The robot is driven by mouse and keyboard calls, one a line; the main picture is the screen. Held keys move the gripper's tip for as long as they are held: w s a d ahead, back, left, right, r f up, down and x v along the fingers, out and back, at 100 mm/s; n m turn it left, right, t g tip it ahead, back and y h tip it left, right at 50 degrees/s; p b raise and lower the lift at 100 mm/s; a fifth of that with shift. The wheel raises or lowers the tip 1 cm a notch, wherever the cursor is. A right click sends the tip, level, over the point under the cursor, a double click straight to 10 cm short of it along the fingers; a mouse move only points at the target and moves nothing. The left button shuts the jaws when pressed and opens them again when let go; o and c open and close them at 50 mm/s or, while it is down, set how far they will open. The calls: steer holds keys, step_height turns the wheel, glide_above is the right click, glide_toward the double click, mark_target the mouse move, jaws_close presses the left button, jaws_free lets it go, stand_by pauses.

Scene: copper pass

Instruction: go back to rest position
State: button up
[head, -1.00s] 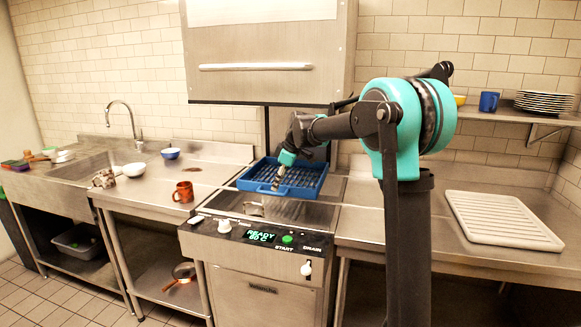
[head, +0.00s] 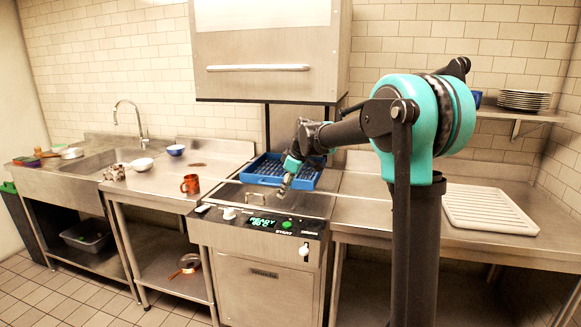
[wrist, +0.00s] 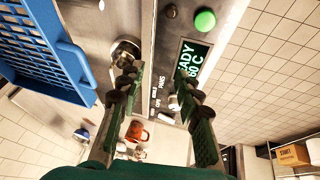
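My gripper (head: 286,184) hangs over the front of the dishwasher, just in front of the blue rack (head: 252,178). In the wrist view its two fingers (wrist: 157,88) are apart with nothing between them. The blue rack stands under the raised hood and looks empty where it shows. Its right part is partly hidden by my arm. In the wrist view the rack (wrist: 35,45) is at the upper left, apart from the fingers.
The dishwasher panel (head: 262,222) reads READY, below my gripper. An orange mug (head: 190,184) stands on the left counter, with bowls and a sink farther left. The hood (head: 265,60) is above. A white ribbed board (head: 490,208) lies on the right counter; plates (head: 524,100) sit on the shelf.

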steer(key=s+d+f+m+h, duration=0.1)
steer(key=s+d+f+m, duration=0.3)
steer(key=s, duration=0.7)
steer(key=s+d+f+m+h, duration=0.1)
steer(key=s+d+f+m, duration=0.4)
steer(key=s+d+f, duration=0.4)
steer(key=s+d+f+m+t+h, duration=0.1)
steer(key=s+d+f+m, duration=0.4)
steer(key=s, duration=1)
steer(key=d+f, duration=0.1)
steer(key=d, duration=0.2)
steer(key=shift+s+f+h, duration=0.15)
steer(key=shift+f+h, duration=0.1)
steer(key=shift+h, duration=0.05)
